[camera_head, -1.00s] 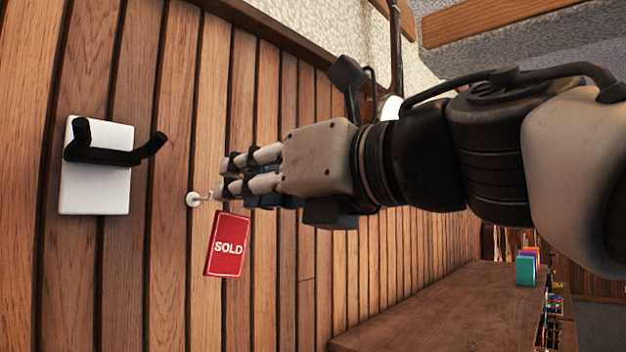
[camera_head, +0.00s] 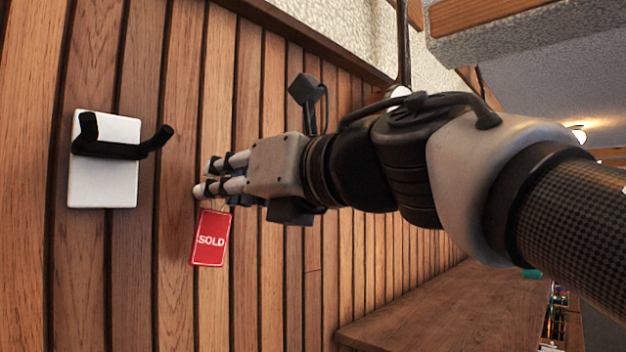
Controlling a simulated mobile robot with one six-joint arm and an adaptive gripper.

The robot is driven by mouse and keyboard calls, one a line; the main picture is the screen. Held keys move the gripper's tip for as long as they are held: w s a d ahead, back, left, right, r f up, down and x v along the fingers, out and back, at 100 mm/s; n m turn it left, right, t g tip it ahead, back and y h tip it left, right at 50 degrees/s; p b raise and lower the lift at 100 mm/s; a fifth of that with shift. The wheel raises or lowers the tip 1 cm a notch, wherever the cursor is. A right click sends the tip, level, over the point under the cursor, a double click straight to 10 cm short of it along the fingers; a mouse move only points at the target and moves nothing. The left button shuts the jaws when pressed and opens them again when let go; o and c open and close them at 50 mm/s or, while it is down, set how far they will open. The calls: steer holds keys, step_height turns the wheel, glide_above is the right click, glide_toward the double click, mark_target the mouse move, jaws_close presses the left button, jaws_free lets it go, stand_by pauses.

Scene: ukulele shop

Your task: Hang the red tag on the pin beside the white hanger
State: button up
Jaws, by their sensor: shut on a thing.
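The red tag (camera_head: 210,239) with the word SOLD hangs just below the fingertips of my gripper (camera_head: 209,178), in front of the wood-plank wall. My gripper is shut on the tag's upper end, and the thin loop at its top is mostly hidden by the fingers. The white hanger (camera_head: 103,185), a white plate with a black two-pronged hook (camera_head: 122,148), is fixed to the wall at the left. The pin is hidden behind the gripper's fingers, so I cannot tell whether the loop is around it or beside it.
A wooden counter (camera_head: 440,315) runs along the wall at the lower right, with small coloured items at its far end. The wall between the white hanger and my gripper is clear.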

steer(key=shift+x, duration=1.05)
steer(key=shift+w+a+f, duration=0.3)
steer(key=shift+a+f, duration=0.15)
steer(key=shift+f, duration=0.1)
steer(key=o, duration=0.9)
steer(key=shift+o, duration=0.2)
